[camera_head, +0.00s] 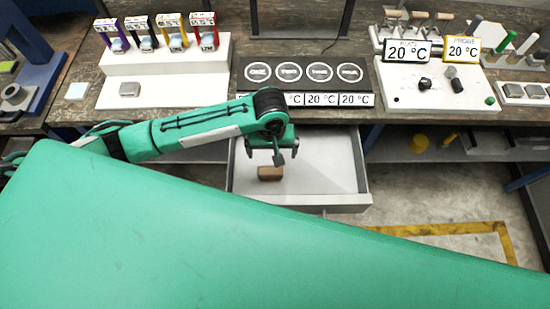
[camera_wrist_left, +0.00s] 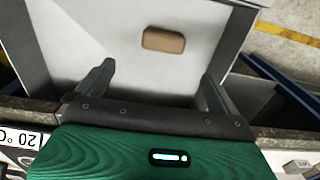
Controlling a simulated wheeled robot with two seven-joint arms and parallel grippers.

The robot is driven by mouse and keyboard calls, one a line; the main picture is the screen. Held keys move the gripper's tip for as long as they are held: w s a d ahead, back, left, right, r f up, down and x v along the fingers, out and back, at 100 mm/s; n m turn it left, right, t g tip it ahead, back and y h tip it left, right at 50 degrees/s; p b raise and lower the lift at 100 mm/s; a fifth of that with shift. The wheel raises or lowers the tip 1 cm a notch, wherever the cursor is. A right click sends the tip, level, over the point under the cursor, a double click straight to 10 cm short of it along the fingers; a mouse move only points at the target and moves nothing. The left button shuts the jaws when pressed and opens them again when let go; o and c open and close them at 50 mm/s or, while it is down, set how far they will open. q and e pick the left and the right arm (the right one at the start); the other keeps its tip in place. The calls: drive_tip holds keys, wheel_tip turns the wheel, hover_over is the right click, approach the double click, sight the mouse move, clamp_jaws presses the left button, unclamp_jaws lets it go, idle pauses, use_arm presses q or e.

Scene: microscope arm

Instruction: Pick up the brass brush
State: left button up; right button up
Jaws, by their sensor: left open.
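A small brown block with rounded edges (camera_head: 270,173) lies in the open drawer below the bench; it looks like the brush, seen from its back, with no bristles showing. In the left wrist view the brown block (camera_wrist_left: 163,39) lies on the pale drawer floor, beyond the fingertips and roughly between their lines. My left gripper (camera_head: 272,151) is over the drawer, open and empty, pointing down. Its two dark fingers stand wide apart in the left wrist view (camera_wrist_left: 158,72), and neither touches the block. My right gripper is not in view.
The drawer (camera_head: 345,196) is pulled out, with walls around the block and a bare floor otherwise. The bench above carries a white stand with several coloured boxes (camera_head: 160,84), a dark panel with round plates (camera_head: 304,72) and a white control box (camera_head: 440,94).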

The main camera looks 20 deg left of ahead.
sight(270, 171)
use_arm(q)
wheel_tip(270, 171, down, 8)
drive_tip(key=shift+s+r+p, duration=0.15)
drive_tip(key=shift+p, duration=0.55)
drive_tip(key=shift+f, duration=0.25)
drive_tip(key=shift+s+a+f+p, duration=0.1)
drive_tip(key=shift+a+f+p, duration=0.05)
drive_tip(key=shift+f+p, duration=0.4)
wheel_tip(270, 171, down, 3)
drive_tip(key=shift+s+f+p, duration=0.15)
drive_tip(key=shift+f+p, duration=0.05)
drive_tip(key=shift+p, duration=0.3)
drive_tip(key=shift+f, duration=0.4)
drive_tip(key=c, duration=1)
drive_tip(key=shift+c, duration=0.5)
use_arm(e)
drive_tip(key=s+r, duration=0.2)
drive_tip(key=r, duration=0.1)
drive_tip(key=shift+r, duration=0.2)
use_arm(q)
drive_tip(key=shift+r, duration=0.1)
